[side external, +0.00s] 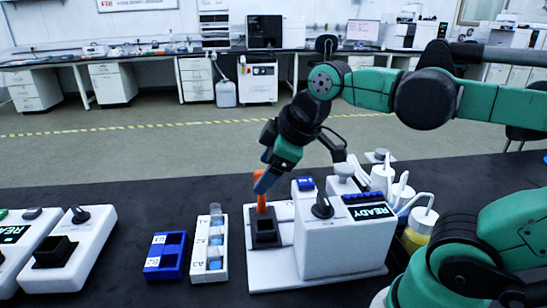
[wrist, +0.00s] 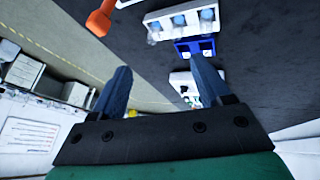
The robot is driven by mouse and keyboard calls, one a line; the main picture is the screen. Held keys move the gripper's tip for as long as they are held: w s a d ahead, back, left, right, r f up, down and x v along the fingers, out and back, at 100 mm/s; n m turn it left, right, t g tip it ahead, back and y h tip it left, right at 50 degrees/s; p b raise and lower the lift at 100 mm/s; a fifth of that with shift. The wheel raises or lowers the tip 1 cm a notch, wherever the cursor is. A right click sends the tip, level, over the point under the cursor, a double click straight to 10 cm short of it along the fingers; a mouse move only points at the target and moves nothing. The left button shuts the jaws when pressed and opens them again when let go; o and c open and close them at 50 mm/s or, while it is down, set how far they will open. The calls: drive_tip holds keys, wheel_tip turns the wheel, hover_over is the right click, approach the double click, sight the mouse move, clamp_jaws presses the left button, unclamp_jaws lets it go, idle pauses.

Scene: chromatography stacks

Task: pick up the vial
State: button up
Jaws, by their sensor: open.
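Clear vials with blue contents stand in a white rack (side external: 199,272); the rearmost vial (side external: 216,212) rises highest in the side view. The white rack (wrist: 158,19) also shows at the top of the wrist view, with the vials (wrist: 179,21) seen at an angle. Which vial is meant I cannot tell. My gripper (side external: 262,184) is behind and to the right of the rack in the side view, above the white machine's base, and no vial is between its fingers. In the wrist view my gripper (wrist: 160,65) has its blue fingers wide apart and empty.
A white machine (side external: 335,245) with a READY display stands right of the rack. An orange upright part (side external: 260,190) rises by its black socket (side external: 265,232), close to my fingers. A blue holder (side external: 165,260) is left of the rack. Another white device (side external: 75,250) is farther left.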

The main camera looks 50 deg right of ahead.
drive_tip(key=shift+w, duration=0.1)
drive_tip(key=n+g+y, duration=0.1)
approach(216, 224)
drive_tip(key=w+f+g+y, duration=0.1)
drive_tip(key=f, duration=0.1)
drive_tip(key=w+f+n+y, duration=0.1)
drive_tip(key=w+f, duration=0.1)
drive_tip(key=shift+d+g, duration=0.2)
drive_tip(key=shift+g, duration=0.2)
drive_tip(key=shift+x, duration=3.1)
drive_tip(key=shift+s, duration=0.1)
clamp_jaws()
